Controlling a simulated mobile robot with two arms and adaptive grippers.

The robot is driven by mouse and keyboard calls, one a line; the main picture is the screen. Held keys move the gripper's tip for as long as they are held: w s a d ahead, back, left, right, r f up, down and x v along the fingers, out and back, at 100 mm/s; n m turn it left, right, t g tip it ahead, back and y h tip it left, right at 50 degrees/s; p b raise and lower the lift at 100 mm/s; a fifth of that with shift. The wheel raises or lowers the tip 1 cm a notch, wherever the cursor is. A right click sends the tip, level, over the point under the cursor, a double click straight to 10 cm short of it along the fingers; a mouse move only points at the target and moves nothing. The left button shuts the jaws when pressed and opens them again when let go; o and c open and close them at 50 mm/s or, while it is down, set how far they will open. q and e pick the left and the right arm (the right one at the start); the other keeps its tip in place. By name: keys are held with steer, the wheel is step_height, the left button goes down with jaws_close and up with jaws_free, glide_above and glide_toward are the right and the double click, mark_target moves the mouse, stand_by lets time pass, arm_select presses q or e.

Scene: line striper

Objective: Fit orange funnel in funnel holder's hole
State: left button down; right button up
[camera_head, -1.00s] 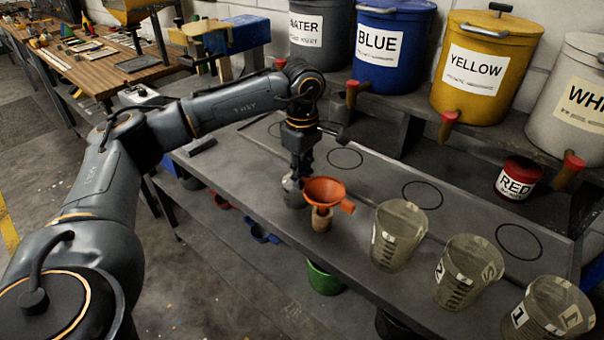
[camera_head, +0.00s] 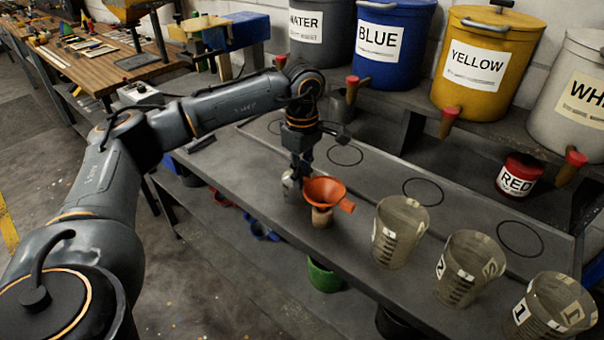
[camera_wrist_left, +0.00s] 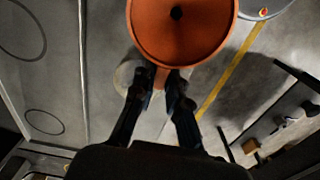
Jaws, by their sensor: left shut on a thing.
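The orange funnel (camera_head: 324,189) is held by its tab in my left gripper (camera_head: 300,170), over the grey bench. In the left wrist view the funnel (camera_wrist_left: 180,35) lies just beyond the fingertips (camera_wrist_left: 165,85), bowl open towards the camera with a dark hole in the middle. A short orange piece sticks out to its right in the head view. A tan cylinder (camera_head: 321,217) shows directly below the funnel; I cannot tell whether they touch or whether it is the holder. A silvery container (camera_head: 290,187) stands beside the fingers. My right gripper is not in view.
Clear measuring cups (camera_head: 398,232) line the bench's front edge to the right. A red can (camera_head: 519,175) and labelled buckets (camera_head: 478,65) with taps stand at the back. A green bucket (camera_head: 324,277) is below. The bench (camera_head: 385,170) has free room behind the cups.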

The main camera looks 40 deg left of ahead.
arm_select(q)
steer(key=shift+f, duration=0.4)
steer(key=shift+r, duration=0.2)
stand_by(0.9)
stand_by(1.2)
steer(key=shift+r, duration=0.2)
stand_by(0.3)
steer(key=c, duration=1.3)
jaws_free()
